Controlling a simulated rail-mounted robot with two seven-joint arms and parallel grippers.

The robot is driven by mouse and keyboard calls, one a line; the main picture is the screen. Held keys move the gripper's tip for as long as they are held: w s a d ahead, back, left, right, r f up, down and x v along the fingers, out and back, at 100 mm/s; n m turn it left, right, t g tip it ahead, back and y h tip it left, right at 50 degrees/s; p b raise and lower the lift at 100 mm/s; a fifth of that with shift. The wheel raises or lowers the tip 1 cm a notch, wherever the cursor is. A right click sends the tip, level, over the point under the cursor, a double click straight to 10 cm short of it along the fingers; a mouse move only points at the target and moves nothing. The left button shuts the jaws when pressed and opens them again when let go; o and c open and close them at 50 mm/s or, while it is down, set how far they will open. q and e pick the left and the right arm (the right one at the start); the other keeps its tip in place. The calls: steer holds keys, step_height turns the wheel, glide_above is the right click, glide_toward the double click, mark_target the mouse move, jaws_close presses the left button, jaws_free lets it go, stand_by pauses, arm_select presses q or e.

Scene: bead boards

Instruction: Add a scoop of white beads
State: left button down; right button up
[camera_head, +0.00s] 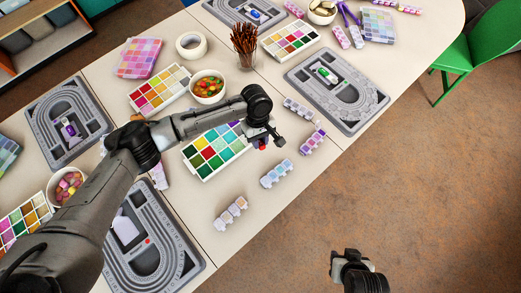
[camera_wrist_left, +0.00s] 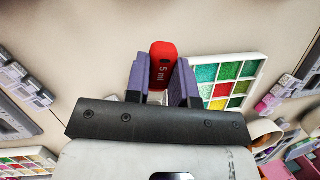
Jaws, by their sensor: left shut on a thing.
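My left gripper (camera_head: 264,137) is shut on a red scoop (camera_wrist_left: 162,65) marked "5 ml", held between its two purple-grey fingers in the left wrist view. In the head view the scoop shows only as a small red patch beside the gripper. The gripper is by the right edge of a white bead tray (camera_head: 214,150) with red, green, teal and purple compartments. This tray also shows right of the scoop in the left wrist view (camera_wrist_left: 252,64). I cannot pick out white beads for certain. My right gripper (camera_head: 345,256) hangs over the floor, apart from the table; its fingers are too small to read.
Grey bead boards (camera_head: 337,90) lie around the table, one at the near left (camera_head: 190,262). Small lidded boxes (camera_head: 276,174) lie along the near edge.

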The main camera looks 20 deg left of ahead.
arm_select(q)
steer(key=shift+f+n+h, duration=0.1)
steer(key=shift+n+h, duration=0.3)
steer(key=shift+n, duration=0.4)
steer(key=shift+w+f+n, duration=0.1)
steer(key=shift+n, duration=0.2)
steer(key=b, duration=0.2)
steer(key=f+h+b, duration=0.1)
steer(key=b, duration=0.2)
steer(key=shift+w+a+f+g+h, duration=0.25)
steer(key=shift+a+g+h, duration=0.05)
steer(key=shift+a+g, duration=0.1)
steer(key=b, duration=0.3)
steer(key=f+g+h+b, duration=0.1)
steer(key=b, duration=0.1)
steer(key=shift+w+a+f+b, duration=0.2)
steer(key=shift+w+a+b, duration=0.05)
steer(key=shift+a+b, duration=0.15)
steer(key=shift+w+a+f, duration=0.1)
steer(key=shift+f, duration=0.5)
steer(key=shift+w+a+f, duration=0.1)
steer(key=shift+f, duration=0.45)
steer(key=shift+f, duration=0.1)
